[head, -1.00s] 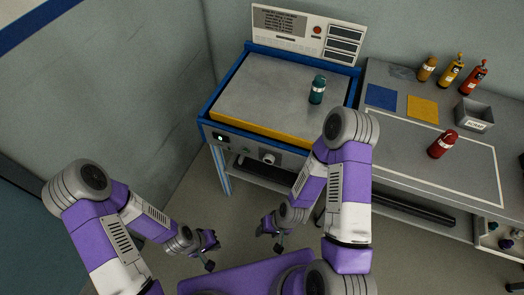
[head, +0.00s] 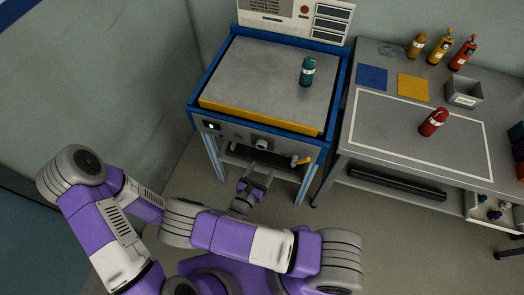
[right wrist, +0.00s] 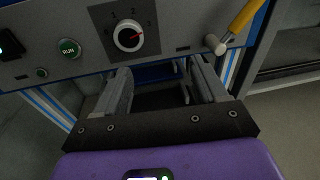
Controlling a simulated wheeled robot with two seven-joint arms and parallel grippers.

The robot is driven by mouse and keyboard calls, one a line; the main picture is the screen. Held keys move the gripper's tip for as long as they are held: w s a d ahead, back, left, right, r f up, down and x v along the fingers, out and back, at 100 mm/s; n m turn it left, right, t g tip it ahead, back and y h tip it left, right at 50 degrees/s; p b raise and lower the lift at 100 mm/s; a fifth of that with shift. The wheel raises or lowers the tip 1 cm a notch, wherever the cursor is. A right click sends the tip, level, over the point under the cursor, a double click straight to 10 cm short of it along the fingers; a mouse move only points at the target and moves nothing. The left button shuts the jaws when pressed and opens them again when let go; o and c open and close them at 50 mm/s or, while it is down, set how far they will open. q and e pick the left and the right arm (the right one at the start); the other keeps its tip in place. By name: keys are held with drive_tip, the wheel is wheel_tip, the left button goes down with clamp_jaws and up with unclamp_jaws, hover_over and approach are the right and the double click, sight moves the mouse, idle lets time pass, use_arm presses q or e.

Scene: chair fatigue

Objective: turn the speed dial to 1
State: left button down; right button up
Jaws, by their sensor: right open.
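The speed dial (head: 262,143) is a light round knob on the front panel of the blue-framed machine. My right gripper (head: 258,178) is open and empty, in front of and below the panel. In the right wrist view its fingers (right wrist: 160,68) are apart, below and right of the dial, not touching it. My left gripper is hidden behind my arms.
A green RUN button (right wrist: 69,48) lies left of the dial, and a yellow-handled lever (right wrist: 242,18) sticks out on its right. A teal bottle (head: 307,71) stands on the machine top. A side table (head: 400,165) at the right holds a red bottle (head: 433,122).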

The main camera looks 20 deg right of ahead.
sight(261, 147)
drive_tip(key=w+t, duration=0.1)
drive_tip(key=w, duration=0.1)
drive_tip(key=w+d+r+n+b, duration=0.1)
drive_tip(key=w, duration=0.2)
drive_tip(key=w+t+y, duration=0.1)
drive_tip(key=w, duration=0.2)
drive_tip(key=shift+d+r+t, duration=0.25)
drive_tip(key=shift+d+t, duration=0.05)
drive_tip(key=shift+d, duration=0.05)
drive_tip(key=shift+n, duration=0.3)
drive_tip(key=c, duration=1.1)
drive_tip(key=shift+o, duration=0.2)
